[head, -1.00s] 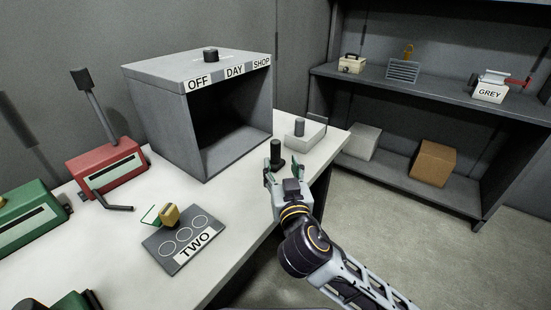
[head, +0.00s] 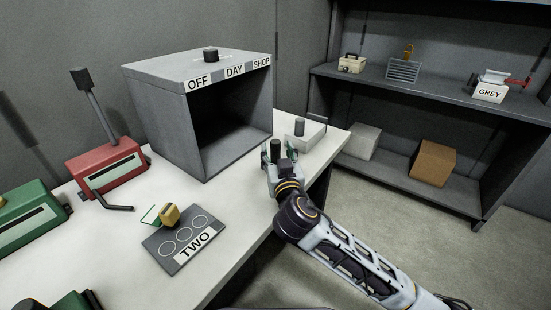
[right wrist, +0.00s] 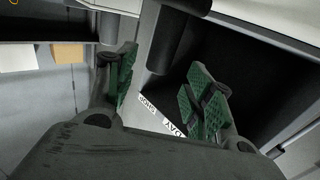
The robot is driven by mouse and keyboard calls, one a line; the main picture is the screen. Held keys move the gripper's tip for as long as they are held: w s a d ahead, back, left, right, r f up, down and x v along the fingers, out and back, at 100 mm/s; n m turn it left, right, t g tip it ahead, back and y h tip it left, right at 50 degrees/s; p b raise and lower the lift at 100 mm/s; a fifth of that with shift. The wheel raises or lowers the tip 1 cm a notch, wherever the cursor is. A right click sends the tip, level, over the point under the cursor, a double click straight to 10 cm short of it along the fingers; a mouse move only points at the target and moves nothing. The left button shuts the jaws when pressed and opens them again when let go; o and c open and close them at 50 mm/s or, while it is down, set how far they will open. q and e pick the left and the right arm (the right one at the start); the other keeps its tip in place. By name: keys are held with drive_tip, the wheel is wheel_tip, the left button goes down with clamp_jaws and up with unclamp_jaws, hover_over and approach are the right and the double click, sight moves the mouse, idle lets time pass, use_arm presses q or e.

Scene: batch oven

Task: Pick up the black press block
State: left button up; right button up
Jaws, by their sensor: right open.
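The black press block (head: 275,147), a dark upright post, stands on the white bench just right of the grey box's opening. My right gripper (head: 278,156) is open at it, with one finger to each side of the post in the head view. The gripper hides the lower part of the block. In the right wrist view the dark post (right wrist: 172,45) shows between the two green-padded fingers (right wrist: 160,85), with space beside it; I cannot tell whether either finger touches it. My left gripper is out of view.
A grey box (head: 150,105) labelled OFF, DAY, SHOP stands behind. A pale block (head: 310,138) with a dark knob sits close to the right. A plate (head: 165,250) marked TWO and a red device (head: 105,165) lie left. Shelves (head: 400,85) stand behind right.

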sight(277, 145)
drive_tip(key=shift+w, duration=0.1)
drive_tip(key=shift+w+a+r, duration=0.1)
drive_tip(key=shift+w+r, duration=0.05)
drive_tip(key=shift+w, duration=0.6)
drive_tip(key=shift+w+r, duration=0.1)
drive_tip(key=shift+w, duration=0.6)
drive_tip(key=shift+w+a, duration=0.2)
drive_tip(key=shift+w, duration=0.85)
clamp_jaws()
